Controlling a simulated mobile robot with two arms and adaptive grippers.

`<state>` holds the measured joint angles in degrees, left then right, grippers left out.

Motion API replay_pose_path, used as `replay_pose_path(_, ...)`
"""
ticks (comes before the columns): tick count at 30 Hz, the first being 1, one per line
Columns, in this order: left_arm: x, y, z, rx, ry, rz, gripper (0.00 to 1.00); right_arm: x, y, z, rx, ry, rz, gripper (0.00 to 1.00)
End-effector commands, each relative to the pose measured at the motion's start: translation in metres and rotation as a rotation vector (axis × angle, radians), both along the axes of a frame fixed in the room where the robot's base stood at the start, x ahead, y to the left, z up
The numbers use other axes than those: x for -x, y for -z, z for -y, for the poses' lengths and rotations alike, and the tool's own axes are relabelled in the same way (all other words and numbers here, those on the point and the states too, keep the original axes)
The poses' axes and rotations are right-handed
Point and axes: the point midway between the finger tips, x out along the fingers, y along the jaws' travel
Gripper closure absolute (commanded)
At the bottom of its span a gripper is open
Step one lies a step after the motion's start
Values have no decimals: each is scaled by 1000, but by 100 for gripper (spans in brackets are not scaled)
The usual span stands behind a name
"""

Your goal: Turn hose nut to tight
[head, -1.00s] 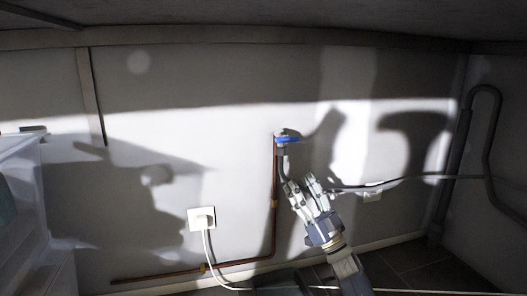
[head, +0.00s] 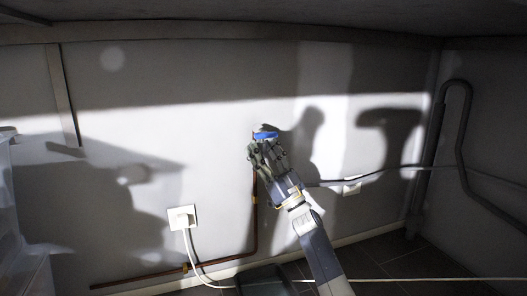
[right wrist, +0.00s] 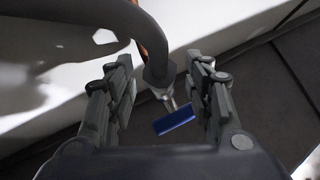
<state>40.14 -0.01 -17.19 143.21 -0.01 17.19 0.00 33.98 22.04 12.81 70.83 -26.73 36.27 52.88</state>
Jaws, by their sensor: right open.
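The tap's blue lever (head: 265,135) shows on the back wall at the top of the copper pipe, just beyond my right gripper (head: 262,150). In the right wrist view the blue lever (right wrist: 175,121) and the end of the grey hose (right wrist: 158,72) lie between the two fingers of the right gripper (right wrist: 165,92). The fingers stand apart on either side and hold nothing. The hose nut lies around the hose end near the lever, but I cannot make it out clearly. In the head view the gripper hides it. My left gripper is not in view.
A copper pipe (head: 255,215) runs down the wall and along its foot to the left. A white socket (head: 182,217) with a plugged cable is at the lower left. A grey drain pipe (head: 466,130) stands at the right. A clear-sided bin-like shape is at the left edge.

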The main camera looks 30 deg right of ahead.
Motion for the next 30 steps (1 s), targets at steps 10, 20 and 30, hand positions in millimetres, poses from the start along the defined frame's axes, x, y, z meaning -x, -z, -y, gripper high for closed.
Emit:
replay_pose_path(10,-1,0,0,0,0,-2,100,0,0,0,0,0,0,97)
replay_pose_path(20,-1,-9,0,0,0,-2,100,1,-2,-1,-2,50,1,97)
replay_pose_path(30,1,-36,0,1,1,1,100,0,-3,-5,-10,287,-1,97)
